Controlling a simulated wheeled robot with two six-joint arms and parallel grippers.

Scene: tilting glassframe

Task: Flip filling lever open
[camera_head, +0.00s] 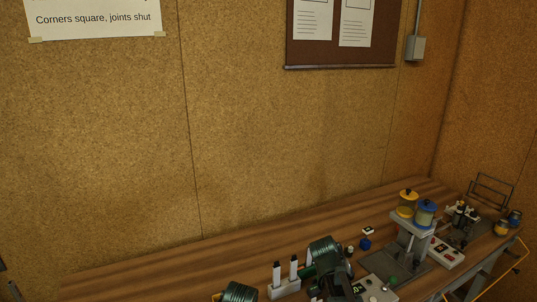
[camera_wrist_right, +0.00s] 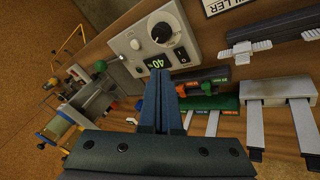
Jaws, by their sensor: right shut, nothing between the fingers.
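In the wrist view my right gripper (camera_wrist_right: 160,74) is shut and empty. Its dark fingertips point at the lower edge of a pale control box (camera_wrist_right: 128,42) with a round dial, a rocker switch and a "40 %" display. A stand (camera_head: 412,240) carrying a yellow and a blue canister is at the right of the bench in the head view. A green ball knob (camera_head: 393,280) sits in front of it and also shows in the wrist view (camera_wrist_right: 101,65). I cannot tell for certain which part is the filling lever. My left gripper is not in view.
The wooden bench (camera_head: 225,248) is clear along its back edge. A red-buttoned box (camera_head: 447,253) is right of the stand. A cork wall (camera_head: 270,150) closes the back.

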